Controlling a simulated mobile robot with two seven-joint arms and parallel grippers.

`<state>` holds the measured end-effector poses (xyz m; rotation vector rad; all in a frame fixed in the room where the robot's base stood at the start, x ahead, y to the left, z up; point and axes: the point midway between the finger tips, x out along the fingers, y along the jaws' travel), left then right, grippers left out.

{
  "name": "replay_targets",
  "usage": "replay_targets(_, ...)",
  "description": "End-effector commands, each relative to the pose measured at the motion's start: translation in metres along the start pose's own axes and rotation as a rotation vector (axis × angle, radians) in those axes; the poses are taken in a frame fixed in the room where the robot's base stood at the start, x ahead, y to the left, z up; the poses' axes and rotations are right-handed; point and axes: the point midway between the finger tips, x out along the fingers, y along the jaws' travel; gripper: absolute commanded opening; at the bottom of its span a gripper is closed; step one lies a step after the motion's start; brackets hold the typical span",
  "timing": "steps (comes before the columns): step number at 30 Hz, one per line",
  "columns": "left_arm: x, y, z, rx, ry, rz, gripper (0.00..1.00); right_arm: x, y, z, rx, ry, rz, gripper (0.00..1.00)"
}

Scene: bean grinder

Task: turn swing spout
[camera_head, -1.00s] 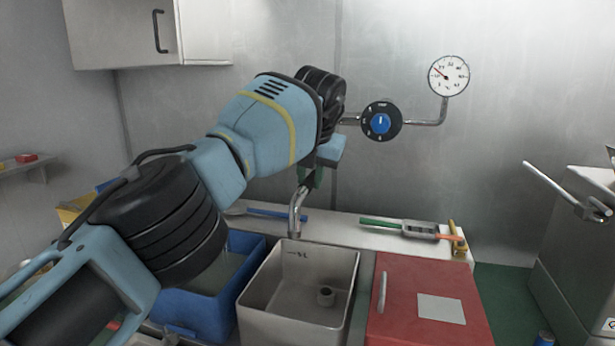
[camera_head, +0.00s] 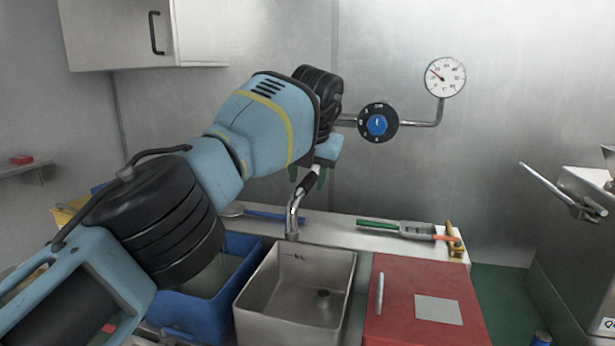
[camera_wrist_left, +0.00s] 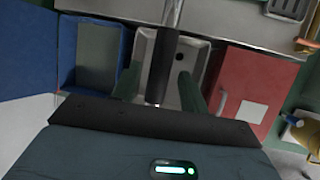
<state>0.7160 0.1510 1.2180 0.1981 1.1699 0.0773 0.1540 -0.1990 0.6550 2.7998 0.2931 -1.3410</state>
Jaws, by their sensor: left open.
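The swing spout (camera_head: 293,215) is a bent chrome tube with a black grip, standing over the back edge of the steel sink (camera_head: 296,300). My left gripper (camera_head: 308,178) reaches it from the left, with its green fingers pointing down near the black grip. In the left wrist view the fingers (camera_wrist_left: 158,88) are apart. The spout's black grip (camera_wrist_left: 163,65) lies between them, with gaps visible on both sides. My left arm hides what lies behind it. My right gripper is not in view.
A blue basin (camera_head: 205,300) is left of the sink and a red lid (camera_head: 405,285) is right of it. A brush (camera_head: 385,226) lies on the back ledge. A dial knob (camera_head: 377,123) and a gauge (camera_head: 445,77) are on the wall close to my gripper.

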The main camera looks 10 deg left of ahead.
Motion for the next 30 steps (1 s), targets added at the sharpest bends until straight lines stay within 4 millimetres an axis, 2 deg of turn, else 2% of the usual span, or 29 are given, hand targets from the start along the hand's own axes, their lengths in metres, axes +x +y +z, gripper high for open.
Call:
replay_targets(9,-0.05,0.0,0.001,0.0,-0.006,0.001,0.44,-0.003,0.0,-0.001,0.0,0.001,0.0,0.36)
replay_targets(15,-0.07,0.0,0.001,0.0,-0.004,0.0,0.44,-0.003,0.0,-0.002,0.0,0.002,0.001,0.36)
replay_targets(30,-0.074,0.0,0.0,0.001,-0.002,0.0,0.44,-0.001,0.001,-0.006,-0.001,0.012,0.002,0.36)
